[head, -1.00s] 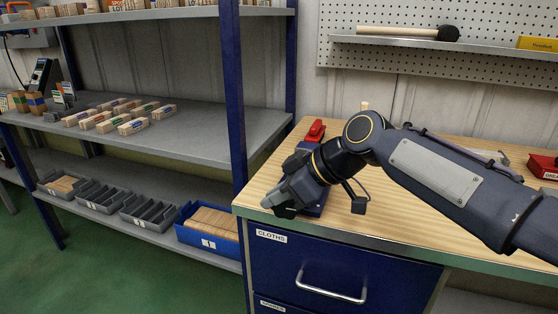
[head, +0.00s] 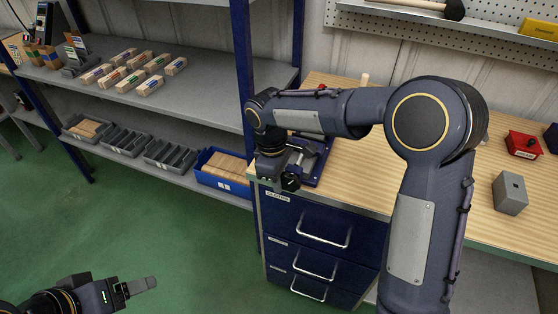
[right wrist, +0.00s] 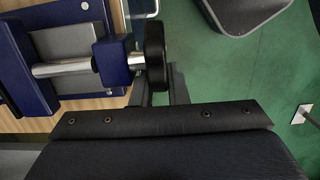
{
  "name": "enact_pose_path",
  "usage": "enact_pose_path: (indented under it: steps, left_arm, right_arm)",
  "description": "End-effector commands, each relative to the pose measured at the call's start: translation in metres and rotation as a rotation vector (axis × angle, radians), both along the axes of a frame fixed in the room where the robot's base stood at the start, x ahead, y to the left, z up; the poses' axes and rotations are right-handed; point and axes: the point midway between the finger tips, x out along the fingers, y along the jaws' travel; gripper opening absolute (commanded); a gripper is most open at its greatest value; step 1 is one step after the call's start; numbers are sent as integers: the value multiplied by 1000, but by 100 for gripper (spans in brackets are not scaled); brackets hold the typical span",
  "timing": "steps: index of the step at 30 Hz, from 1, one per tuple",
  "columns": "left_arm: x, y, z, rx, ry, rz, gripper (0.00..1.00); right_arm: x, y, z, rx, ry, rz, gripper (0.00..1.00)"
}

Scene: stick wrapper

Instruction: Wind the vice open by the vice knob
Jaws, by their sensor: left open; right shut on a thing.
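The blue vice (head: 314,165) is fixed near the front left corner of the wooden workbench, partly hidden behind my right arm. In the right wrist view its blue body (right wrist: 113,62) and bright screw rod (right wrist: 62,68) show. The black vice knob (right wrist: 154,50) is at the end of the rod. My right gripper (head: 289,182) is at the knob at the bench's front edge, shut on it; its fingers (right wrist: 163,88) reach up to the knob in the wrist view. My left gripper (head: 140,286) is open and empty, low over the green floor.
The workbench (head: 440,185) carries a grey block (head: 510,193) and a red box (head: 524,145) at the right. Below the vice are blue drawers (head: 310,240). A shelf rack (head: 200,95) with wooden blocks and bins stands at the left. The floor in front is free.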

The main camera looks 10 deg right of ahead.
Motion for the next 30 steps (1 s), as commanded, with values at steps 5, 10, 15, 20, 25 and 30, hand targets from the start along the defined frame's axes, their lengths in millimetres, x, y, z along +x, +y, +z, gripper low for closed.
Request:
enact_pose_path:
  steps: [5,10,15,20,25,30]
  left_arm:
    - [0,0,35,0,0,0,73]
    - [0,0,53,0,0,0,73]
    - [0,0,64,0,0,0,73]
    - [0,0,70,0,0,0,73]
    - [0,0,74,0,0,0,73]
    - [0,0,75,0,0,0,73]
  right_arm:
    - [-1,1,1,-143,98,4,0]
    - [-1,-1,-4,-261,177,3,0]
    - [-2,-3,-9,-356,241,1,0]
    - [-3,-3,-11,-420,284,1,0]
    - [-3,-5,-13,-461,311,0,0]
    - [-3,-5,-14,-476,322,0,0]
